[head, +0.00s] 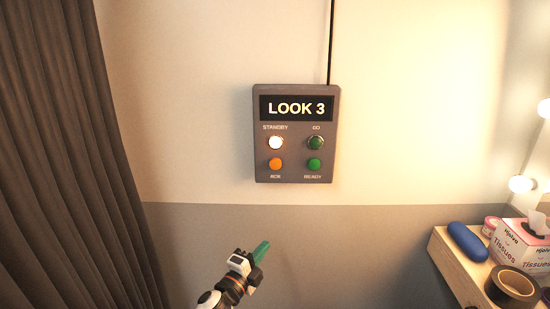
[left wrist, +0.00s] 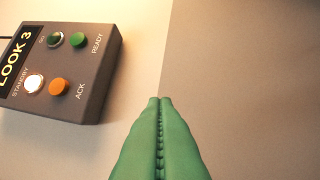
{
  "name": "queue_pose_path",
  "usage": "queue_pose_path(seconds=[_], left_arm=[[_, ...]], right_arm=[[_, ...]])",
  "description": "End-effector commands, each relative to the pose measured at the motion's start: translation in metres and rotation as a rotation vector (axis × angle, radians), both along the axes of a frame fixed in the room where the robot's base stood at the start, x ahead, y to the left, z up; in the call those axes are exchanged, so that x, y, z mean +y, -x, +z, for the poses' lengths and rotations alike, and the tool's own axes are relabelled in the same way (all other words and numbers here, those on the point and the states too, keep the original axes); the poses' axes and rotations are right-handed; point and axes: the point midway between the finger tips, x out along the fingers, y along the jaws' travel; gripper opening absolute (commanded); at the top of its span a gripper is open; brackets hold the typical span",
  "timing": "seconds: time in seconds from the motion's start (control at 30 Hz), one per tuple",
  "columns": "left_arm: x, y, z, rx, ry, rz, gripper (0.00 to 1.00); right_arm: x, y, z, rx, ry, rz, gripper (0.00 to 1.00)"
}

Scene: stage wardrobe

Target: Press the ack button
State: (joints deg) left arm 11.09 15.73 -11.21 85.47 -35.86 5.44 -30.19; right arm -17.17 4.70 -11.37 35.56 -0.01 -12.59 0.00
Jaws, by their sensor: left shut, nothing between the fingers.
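The ack button (head: 275,164) is a round orange button at the lower left of a grey wall box (head: 296,175), with its label below it. The box display (head: 296,108) reads LOOK 3. The standby light (head: 276,142) above it glows white. My left gripper (head: 261,249) is below the box in the head view, its green fingers shut and empty. In the left wrist view the shut fingertips (left wrist: 160,99) are apart from the ack button (left wrist: 59,88), which lies to their left. My right gripper is in neither view.
The go light (head: 316,142) is dark green and the ready button (head: 314,164) is green. A dark curtain (head: 65,150) hangs at the left. A wooden shelf (head: 447,262) at the right holds a tissue box (head: 520,246), a tape roll (head: 513,287) and a blue case (head: 467,241).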

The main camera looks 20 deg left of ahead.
Motion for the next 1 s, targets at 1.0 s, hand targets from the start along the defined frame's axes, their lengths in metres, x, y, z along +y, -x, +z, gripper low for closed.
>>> queue_pose_path(seconds=[1.0], left_arm=[[-0.024,-0.001,0.189,-0.426,-0.293,-0.052,0.00]], right_arm=[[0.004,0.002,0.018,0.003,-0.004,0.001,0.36]])
